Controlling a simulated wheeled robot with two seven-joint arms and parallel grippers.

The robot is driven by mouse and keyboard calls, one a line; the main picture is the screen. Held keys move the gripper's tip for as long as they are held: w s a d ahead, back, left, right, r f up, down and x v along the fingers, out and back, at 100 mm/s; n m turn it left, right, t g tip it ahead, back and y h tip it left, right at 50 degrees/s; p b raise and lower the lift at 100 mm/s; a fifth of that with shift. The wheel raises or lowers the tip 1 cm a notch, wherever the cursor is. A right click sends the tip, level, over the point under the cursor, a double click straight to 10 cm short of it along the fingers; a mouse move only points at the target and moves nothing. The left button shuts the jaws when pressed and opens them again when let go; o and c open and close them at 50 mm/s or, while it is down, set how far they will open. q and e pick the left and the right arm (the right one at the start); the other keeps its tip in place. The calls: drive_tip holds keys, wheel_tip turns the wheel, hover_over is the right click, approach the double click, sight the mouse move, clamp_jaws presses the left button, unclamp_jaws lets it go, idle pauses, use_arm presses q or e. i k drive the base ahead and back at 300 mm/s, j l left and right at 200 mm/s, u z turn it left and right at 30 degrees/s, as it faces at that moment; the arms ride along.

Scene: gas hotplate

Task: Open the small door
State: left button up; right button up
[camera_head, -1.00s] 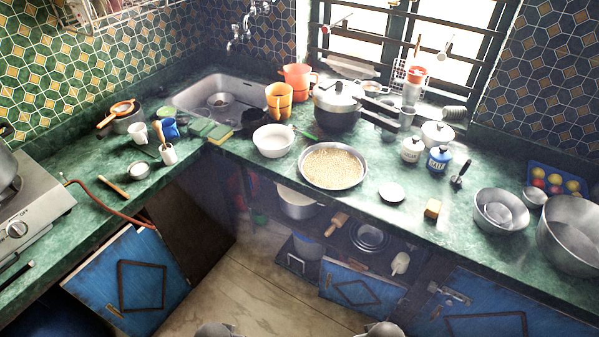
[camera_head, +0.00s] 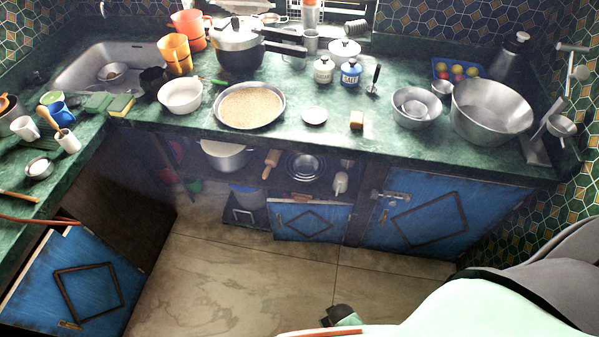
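A small blue door (camera_head: 311,221) with a dark diamond-shaped moulding is in the lower cabinet under the back counter. It stands upright, and I cannot tell whether it is fully closed. A larger blue door (camera_head: 428,218) with a metal latch (camera_head: 390,195) is just right of it and looks closed. My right arm fills the lower right corner. A dark piece (camera_head: 343,315) at its left end, low over the floor, may be part of my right gripper; its fingers cannot be made out. It is apart from the small door. My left gripper is not in view.
Another blue door (camera_head: 85,283) stands at the lower left under the left counter. Open shelves left of and above the small door hold a pot (camera_head: 224,156) and a rolling pin (camera_head: 272,163). The floor (camera_head: 230,285) before the cabinets is clear.

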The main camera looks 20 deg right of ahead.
sight(314, 221)
drive_tip(key=k+j+z, duration=0.3)
drive_tip(key=j+z, duration=0.15)
drive_tip(key=k+j+z, duration=0.45)
drive_tip(key=i+l, duration=0.05)
drive_tip(key=i, duration=0.05)
